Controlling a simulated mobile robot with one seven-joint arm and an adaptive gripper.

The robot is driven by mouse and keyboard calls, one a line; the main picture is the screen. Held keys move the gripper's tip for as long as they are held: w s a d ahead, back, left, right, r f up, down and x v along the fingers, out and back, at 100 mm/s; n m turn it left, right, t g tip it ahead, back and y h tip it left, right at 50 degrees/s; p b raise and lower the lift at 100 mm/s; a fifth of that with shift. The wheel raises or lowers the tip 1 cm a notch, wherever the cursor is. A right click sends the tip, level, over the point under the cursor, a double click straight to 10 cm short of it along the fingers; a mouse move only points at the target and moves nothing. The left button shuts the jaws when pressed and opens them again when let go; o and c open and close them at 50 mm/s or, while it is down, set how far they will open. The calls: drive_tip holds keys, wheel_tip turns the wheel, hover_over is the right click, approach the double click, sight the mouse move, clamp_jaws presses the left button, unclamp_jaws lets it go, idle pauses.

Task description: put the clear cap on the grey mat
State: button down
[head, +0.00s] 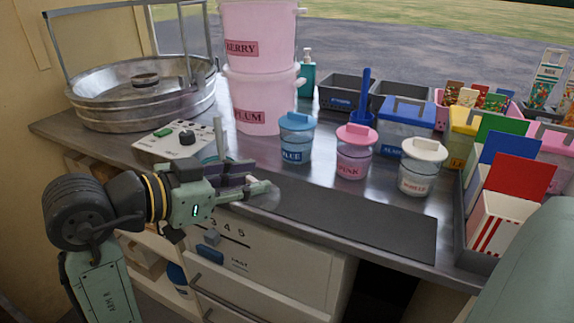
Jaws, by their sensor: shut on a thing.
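My gripper (262,187) is at the left end of the counter, over its front edge beside the grey mat. Its fingers are shut on a faint, see-through rounded shape, the clear cap (268,201). The cap's outline is hard to make out, and part of it is hidden by the fingers. The dark grey mat (350,217) is a long strip along the counter's front edge, to the right of my gripper. Its visible part is bare. The cap overlaps the mat's left end in the picture; I cannot tell whether they touch.
Jars with blue (296,137), pink (353,152) and white (422,166) lids stand behind the mat. Stacked pink tubs (262,100) and a metal basin (140,95) are farther back. A control panel (180,141) lies left. A tray of striped boxes (500,222) is right.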

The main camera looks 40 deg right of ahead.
drive_tip(key=w+d, duration=0.1)
drive_tip(key=d, duration=0.1)
drive_tip(key=w+d, duration=0.1)
drive_tip(key=d, duration=0.2)
drive_tip(key=d+p, duration=0.1)
drive_tip(key=d, duration=0.2)
drive_tip(key=shift+w+d+f, duration=0.15)
drive_tip(key=shift+w+f, duration=0.2)
drive_tip(key=shift+w, duration=0.05)
drive_tip(key=shift+w+d+f, duration=0.1)
drive_tip(key=shift+d+f, duration=0.05)
drive_tip(key=shift+f, duration=1.7)
drive_tip(key=shift+f, duration=0.15)
drive_tip(key=c, duration=1.2)
unclamp_jaws()
